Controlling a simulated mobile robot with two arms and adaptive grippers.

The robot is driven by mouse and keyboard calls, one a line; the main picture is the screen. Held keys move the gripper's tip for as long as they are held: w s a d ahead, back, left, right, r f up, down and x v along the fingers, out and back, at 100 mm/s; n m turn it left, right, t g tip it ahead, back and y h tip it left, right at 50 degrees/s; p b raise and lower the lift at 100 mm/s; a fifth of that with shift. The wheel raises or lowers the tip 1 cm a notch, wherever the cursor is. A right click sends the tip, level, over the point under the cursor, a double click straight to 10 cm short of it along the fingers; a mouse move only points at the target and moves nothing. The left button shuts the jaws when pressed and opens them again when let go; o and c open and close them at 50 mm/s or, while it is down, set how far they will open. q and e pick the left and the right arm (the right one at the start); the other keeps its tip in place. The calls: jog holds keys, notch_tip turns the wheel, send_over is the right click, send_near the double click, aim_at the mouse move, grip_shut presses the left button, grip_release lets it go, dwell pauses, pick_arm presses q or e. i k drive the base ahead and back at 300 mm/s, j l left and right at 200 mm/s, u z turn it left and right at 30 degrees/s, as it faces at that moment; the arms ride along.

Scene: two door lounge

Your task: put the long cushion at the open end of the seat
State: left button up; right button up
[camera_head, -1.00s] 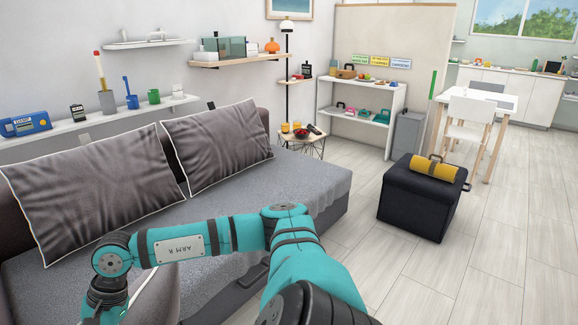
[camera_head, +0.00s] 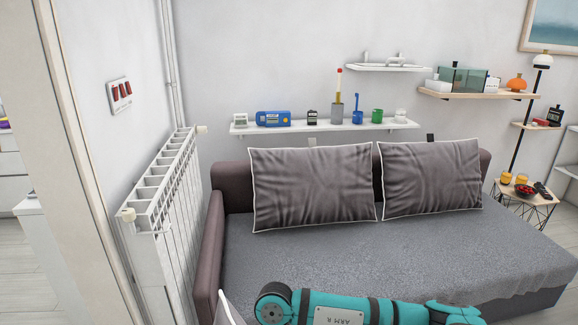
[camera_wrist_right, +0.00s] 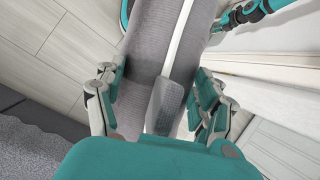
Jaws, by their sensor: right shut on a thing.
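My right gripper (camera_wrist_right: 160,98) is shut on a grey cushion with white piping (camera_wrist_right: 153,45), one finger on each side of a grey tab. The cushion's full length is hidden. In the head view only a small white-edged corner of grey fabric (camera_head: 226,309) shows beside my right arm at the bottom edge, probably the same cushion. The sofa seat (camera_head: 440,245) is grey; its right end is open and bare, and its left end has a brown armrest (camera_head: 209,250). My right gripper is hidden in the head view. My left gripper is not in view.
Two grey cushions, left (camera_head: 312,188) and right (camera_head: 430,178), lean on the backrest. A white radiator (camera_head: 165,200) stands left of the armrest. A small side table (camera_head: 524,205) stands beyond the right end. A wall shelf (camera_head: 325,129) holds several small items.

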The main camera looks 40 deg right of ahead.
aim_at(525, 250)
jog(key=k+l, duration=0.1)
jog(key=l, duration=0.85)
jog(key=l+z, duration=0.1)
jog(key=l, duration=0.85)
jog(key=k+l, duration=0.1)
jog(key=l, duration=0.7)
jog(key=k+l+z, duration=0.1)
jog(key=l, duration=0.65)
jog(key=k+l, duration=0.15)
jog(key=l, duration=1.45)
jog(key=l+z, duration=0.1)
jog(key=l, duration=0.7)
jog(key=i+l, duration=0.1)
jog(key=l, duration=0.7)
jog(key=l+z, duration=0.15)
jog(key=l, duration=0.65)
jog(key=i, duration=0.05)
